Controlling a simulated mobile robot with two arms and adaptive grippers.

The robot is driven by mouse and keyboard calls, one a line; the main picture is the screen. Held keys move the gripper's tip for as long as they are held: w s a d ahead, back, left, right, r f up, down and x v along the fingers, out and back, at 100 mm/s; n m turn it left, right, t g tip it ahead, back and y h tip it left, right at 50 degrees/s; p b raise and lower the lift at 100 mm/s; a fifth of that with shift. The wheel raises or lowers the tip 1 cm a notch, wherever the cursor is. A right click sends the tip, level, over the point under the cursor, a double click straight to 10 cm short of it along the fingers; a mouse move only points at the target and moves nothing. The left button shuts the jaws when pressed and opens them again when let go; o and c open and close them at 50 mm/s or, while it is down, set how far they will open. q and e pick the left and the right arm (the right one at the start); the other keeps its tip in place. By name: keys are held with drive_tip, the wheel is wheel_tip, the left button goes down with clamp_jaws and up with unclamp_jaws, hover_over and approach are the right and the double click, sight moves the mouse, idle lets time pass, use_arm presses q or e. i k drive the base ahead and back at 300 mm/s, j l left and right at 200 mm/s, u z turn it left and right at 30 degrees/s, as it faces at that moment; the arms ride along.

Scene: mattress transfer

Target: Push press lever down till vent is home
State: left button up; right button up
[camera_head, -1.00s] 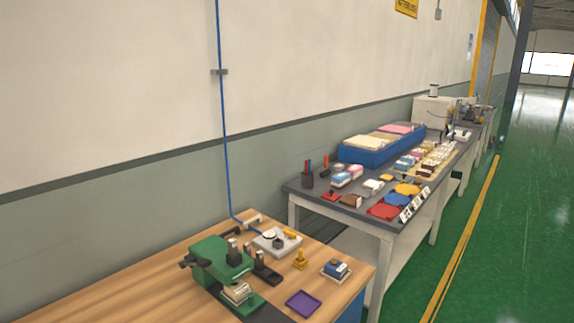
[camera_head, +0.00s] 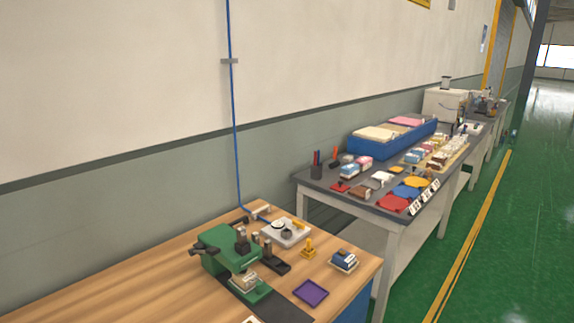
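A green press (camera_head: 219,250) stands on the wooden bench (camera_head: 130,290) at the lower left. A dark arm with a knob, which looks like its lever (camera_head: 196,250), sticks out at the press's left side. A small pale block (camera_head: 243,281) sits at the foot of the press, under its dark ram (camera_head: 242,243). I cannot make out the vent or how deep it sits. Neither of my grippers shows in this view.
On the bench lie a purple tray (camera_head: 311,292), a yellow stamp-like piece (camera_head: 309,249), a grey-white plate (camera_head: 286,232), a blue-and-white block (camera_head: 344,260) and a black stand (camera_head: 274,260). A grey table (camera_head: 392,250) with a blue bin (camera_head: 372,147) stands behind. Green floor at right is clear.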

sight(213, 250)
drive_tip(key=u, duration=0.85)
drive_tip(key=i+l+u, duration=0.15)
drive_tip(key=l+u, duration=0.3)
drive_tip(key=l, duration=0.2)
drive_tip(key=l+u, duration=0.45)
drive_tip(key=l, duration=0.25)
drive_tip(key=k+l+u, duration=0.1)
drive_tip(key=l+u, duration=0.3)
drive_tip(key=l, duration=0.3)
